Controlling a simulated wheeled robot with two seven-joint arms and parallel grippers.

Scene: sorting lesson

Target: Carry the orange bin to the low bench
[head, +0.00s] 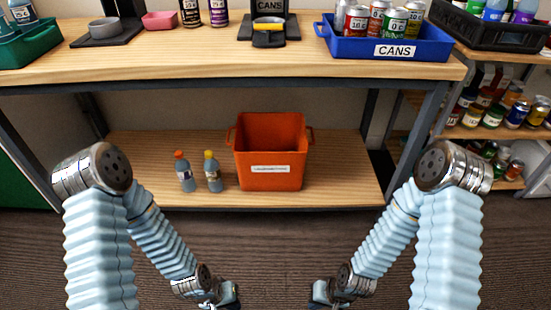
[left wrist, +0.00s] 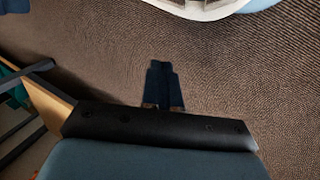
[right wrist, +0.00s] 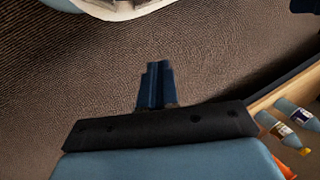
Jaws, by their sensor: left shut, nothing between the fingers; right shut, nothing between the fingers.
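The orange bin (head: 270,150) stands upright on the lower wooden shelf (head: 340,165) under the table. It has a handle on each side and a white label in front; its inside looks empty from here. My left gripper (head: 222,298) and my right gripper (head: 325,297) are low in front of the shelf, apart from the bin and holding nothing. The left wrist view shows the left fingers (left wrist: 161,85) closed together over carpet. The right wrist view shows the right fingers (right wrist: 156,85) closed together. I cannot make out a separate low bench.
Two bottles, one orange-capped (head: 184,172) and one yellow-capped (head: 213,172), stand left of the bin. The tabletop (head: 180,52) overhangs the bin, with a blue cans tray (head: 430,48) on it. A stocked shelf unit (head: 470,132) stands at right. Carpet (head: 277,240) in front is clear.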

